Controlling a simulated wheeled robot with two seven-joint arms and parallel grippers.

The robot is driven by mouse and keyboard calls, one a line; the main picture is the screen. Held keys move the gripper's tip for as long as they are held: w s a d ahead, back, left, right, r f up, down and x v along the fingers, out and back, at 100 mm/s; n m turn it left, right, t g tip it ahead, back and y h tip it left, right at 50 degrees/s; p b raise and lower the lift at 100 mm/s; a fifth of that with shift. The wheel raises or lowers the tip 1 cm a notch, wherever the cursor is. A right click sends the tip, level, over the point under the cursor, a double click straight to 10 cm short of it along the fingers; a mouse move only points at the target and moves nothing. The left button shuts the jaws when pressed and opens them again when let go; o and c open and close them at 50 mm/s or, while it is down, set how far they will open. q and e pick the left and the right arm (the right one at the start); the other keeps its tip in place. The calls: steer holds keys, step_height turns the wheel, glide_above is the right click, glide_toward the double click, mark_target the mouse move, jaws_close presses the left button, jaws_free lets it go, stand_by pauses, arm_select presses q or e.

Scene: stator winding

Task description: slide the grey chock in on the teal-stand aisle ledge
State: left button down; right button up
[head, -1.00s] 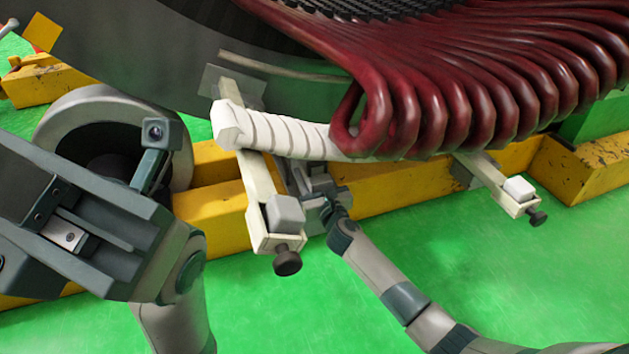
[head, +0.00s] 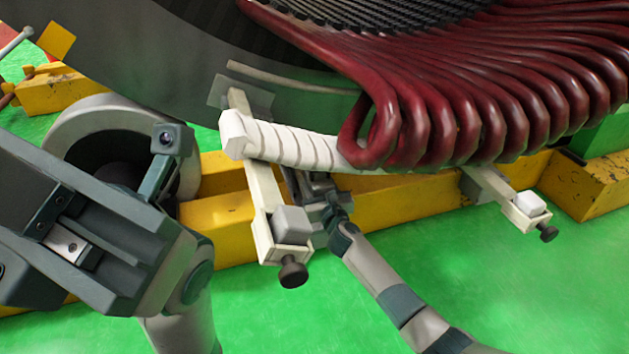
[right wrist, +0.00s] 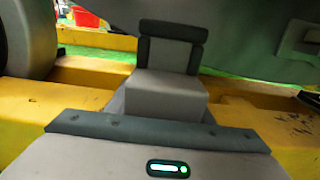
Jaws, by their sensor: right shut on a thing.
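The grey chock (head: 292,222) sits near the outer end of the near cream ledge (head: 262,190), just behind its dark knob. My right gripper (head: 314,212) reaches in from the right, at the chock's right side, and is shut on it. The contact itself is mostly hidden. In the right wrist view my dark-edged gripper part (right wrist: 170,45) shows, but the chock cannot be made out there. My left gripper (head: 70,245) is at the left, away from the ledge; its fingertips cannot be made out. No teal stand can be made out.
A white wrapped bar (head: 285,145) crosses above the ledge, close to my right gripper. Dark red coils (head: 440,110) hang over the right. A second ledge (head: 490,186) carries a pale block (head: 530,203). Yellow beams (head: 400,200) lie behind; green floor is clear in front.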

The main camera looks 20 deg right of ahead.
steer(key=shift+f, duration=0.3)
stand_by(0.4)
steer(key=shift+w, duration=0.3)
steer(key=shift+w+r+b, duration=0.1)
steer(key=shift+w+b, duration=0.5)
steer(key=shift+w, duration=0.45)
steer(key=shift+w+a+b, duration=0.1)
steer(key=shift+w+b, duration=0.75)
steer(key=shift+w, duration=0.65)
steer(key=shift+w+b, duration=1.1)
steer(key=shift+w, duration=0.9)
steer(key=o, duration=1.2)
steer(key=shift+r, duration=0.15)
steer(key=shift+o, duration=0.2)
steer(key=shift+f, duration=0.35)
